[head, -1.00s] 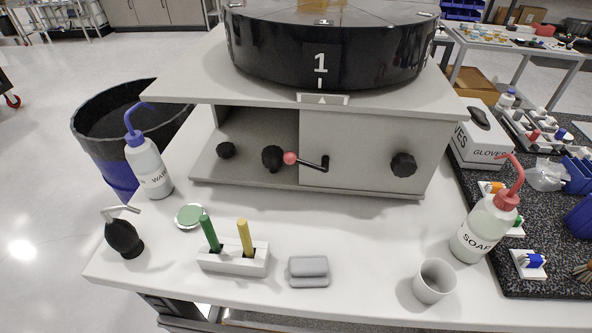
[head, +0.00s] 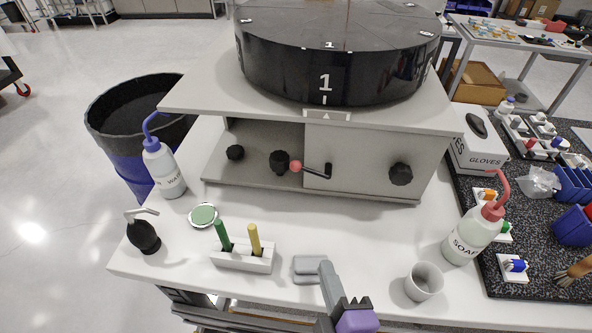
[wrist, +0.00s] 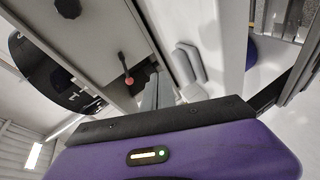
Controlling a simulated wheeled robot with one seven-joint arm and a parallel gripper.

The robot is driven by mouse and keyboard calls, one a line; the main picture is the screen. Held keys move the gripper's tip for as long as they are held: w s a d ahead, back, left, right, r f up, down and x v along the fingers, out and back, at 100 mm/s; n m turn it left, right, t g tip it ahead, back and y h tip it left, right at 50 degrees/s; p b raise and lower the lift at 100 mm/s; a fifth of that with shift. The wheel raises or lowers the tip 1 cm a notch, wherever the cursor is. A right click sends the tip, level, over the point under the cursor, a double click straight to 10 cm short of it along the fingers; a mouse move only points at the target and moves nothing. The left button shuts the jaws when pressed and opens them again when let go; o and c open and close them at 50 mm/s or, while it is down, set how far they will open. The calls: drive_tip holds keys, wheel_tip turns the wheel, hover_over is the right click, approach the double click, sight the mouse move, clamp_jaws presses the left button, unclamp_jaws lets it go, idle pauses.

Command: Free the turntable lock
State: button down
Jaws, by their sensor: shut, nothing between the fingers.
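The black turntable (head: 338,58), marked 1 on its front, sits on a grey housing. It also shows at the left of the wrist view (wrist: 45,85). The lock lever on the housing front is a dark rod with a red ball (head: 295,166) at its left end and a black pivot end (head: 328,170) at its right. The red ball also shows in the wrist view (wrist: 129,81). My gripper (head: 325,268) has grey fingers and a purple body. It is shut and empty near the table's front edge, well in front of the lever and apart from it.
My fingers partly cover a grey block (head: 305,266). Nearby are a pen holder (head: 240,258) with green and yellow markers, a white cup (head: 424,282), a soap bottle (head: 470,236), a water bottle (head: 163,168) and a black puffer (head: 144,237). Black knobs (head: 401,174) jut from the housing. Clear tabletop lies before it.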

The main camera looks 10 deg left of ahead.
drive_tip(key=w+a+r+n+g+h+p, duration=0.2)
drive_tip(key=w+a+r+n, duration=0.5)
drive_tip(key=n, duration=0.9)
wheel_tip(320, 180, up, 3)
drive_tip(key=shift+w+a+f+n+h+p, duration=0.1)
drive_tip(key=shift+w+a+n+h+p, duration=0.15)
drive_tip(key=shift+w+n+h+p, duration=0.45)
drive_tip(key=shift+w+m, duration=0.2)
drive_tip(key=shift+m, duration=0.1)
drive_tip(key=x, duration=1)
drive_tip(key=shift+d, duration=0.15)
